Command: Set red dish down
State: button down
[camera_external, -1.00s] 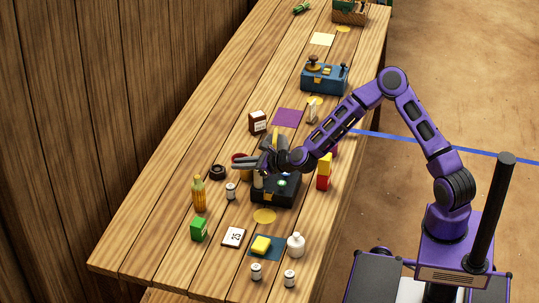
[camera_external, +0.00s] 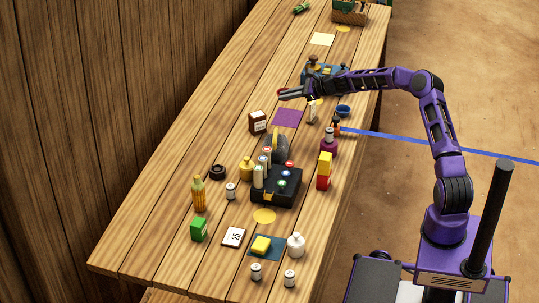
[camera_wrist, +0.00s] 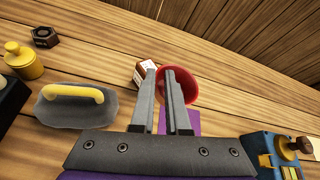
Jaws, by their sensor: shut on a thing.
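My gripper (camera_external: 286,94) is shut on the red dish (camera_wrist: 184,84), gripping it at its rim. In the wrist view the fingertips (camera_wrist: 160,76) cover part of the dish, which shows to the right of them. In the external view the dish is mostly hidden by the gripper. The gripper is raised above the table, with the purple mat (camera_external: 288,117) close by below it. The mat also shows behind the fingers in the wrist view (camera_wrist: 188,123), with nothing visible on it.
A brown labelled box (camera_external: 258,122) stands left of the mat. A blue balance (camera_external: 330,72) stands beyond, partly behind the arm. A blue bowl (camera_external: 343,111) is to the right. A grey iron-shaped thing with a yellow handle (camera_wrist: 75,100) sits nearer. The black button box (camera_external: 276,188) is at mid-table.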

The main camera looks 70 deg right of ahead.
jog(key=f, duration=0.5)
jog(key=f+b, duration=0.1)
jog(key=f, duration=0.9)
jog(key=shift+s+d, duration=0.15)
jog(key=shift+d, duration=0.1)
jog(key=c, duration=0.9)
grip_release()
jog(key=v, duration=0.3)
jog(key=r+v, duration=0.1)
jog(key=v, duration=0.1)
jog(key=shift+s+r, duration=0.1)
jog(key=shift+r+p, duration=0.4)
jog(key=shift+r, duration=2.55)
